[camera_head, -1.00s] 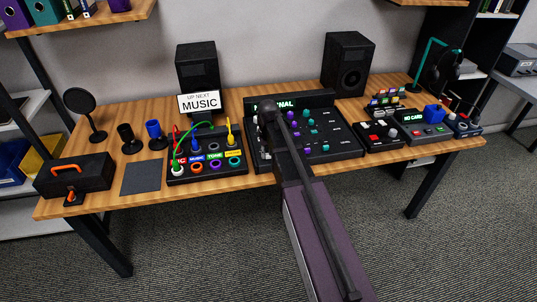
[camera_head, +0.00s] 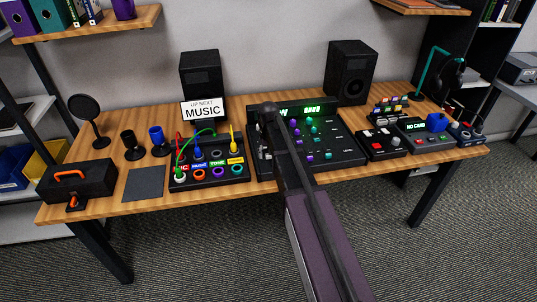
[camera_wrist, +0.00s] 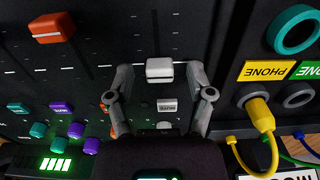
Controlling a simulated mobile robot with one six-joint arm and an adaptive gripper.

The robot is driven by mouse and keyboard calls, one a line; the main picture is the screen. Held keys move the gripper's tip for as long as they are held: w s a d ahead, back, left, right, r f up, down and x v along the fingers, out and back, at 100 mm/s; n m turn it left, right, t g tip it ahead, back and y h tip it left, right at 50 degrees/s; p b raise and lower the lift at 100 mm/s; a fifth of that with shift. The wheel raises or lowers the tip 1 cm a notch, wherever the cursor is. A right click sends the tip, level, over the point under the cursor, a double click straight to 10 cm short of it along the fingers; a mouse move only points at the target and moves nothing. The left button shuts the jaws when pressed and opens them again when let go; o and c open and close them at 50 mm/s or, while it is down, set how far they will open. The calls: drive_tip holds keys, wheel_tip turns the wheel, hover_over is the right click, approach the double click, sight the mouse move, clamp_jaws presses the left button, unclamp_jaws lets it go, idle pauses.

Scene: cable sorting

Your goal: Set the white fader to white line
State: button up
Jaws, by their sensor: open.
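The white fader (camera_wrist: 160,70) sits in its slot on the black mixer panel (camera_wrist: 221,20) in the wrist view. My gripper (camera_wrist: 160,76) is open, with one finger on each side of the white fader; I cannot tell whether either finger touches it. Short pale tick marks (camera_wrist: 104,66) run beside the slots, but I cannot tell which is the white line. A small white label (camera_wrist: 167,105) lies between the fingers, nearer the palm. In the head view my own arm covers the fader area of the mixer (camera_head: 338,153).
The patch box (camera_head: 215,178) stands left of the mixer, a button box (camera_head: 382,147) right.

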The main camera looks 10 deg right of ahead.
sight(271, 167)
drive_tip(key=shift+s, duration=0.1)
drive_tip(key=shift+s, duration=0.7)
drive_tip(key=shift+s+r+p, duration=0.25)
drive_tip(key=shift+s, duration=0.5)
drive_tip(key=shift+s+r+p, duration=0.2)
drive_tip(key=shift+s+r, duration=0.05)
drive_tip(key=shift+s, duration=0.5)
wheel_tip(271, 167, up, 13)
drive_tip(key=p, duration=1.3)
drive_tip(key=w+a+f+n+t+h+b, duration=0.1)
drive_tip(key=a+b, duration=0.3)
drive_tip(key=a, duration=0.4)
drive_tip(key=w+a+f+t+h+b, duration=0.2)
drive_tip(key=w+a+f+t+b, duration=0.1)
drive_tip(key=a, duration=0.5)
drive_tip(key=w+a+f+n+t+h+b, duration=0.1)
drive_tip(key=w+a+f+t+b, duration=0.1)
drive_tip(key=a+b, duration=0.3)
drive_tip(key=shift+w+a+f+n+t+h, duration=0.35)
drive_tip(key=shift+a+t, duration=0.55)
drive_tip(key=shift+a, duration=0.8)
drive_tip(key=shift+d, duration=0.1)
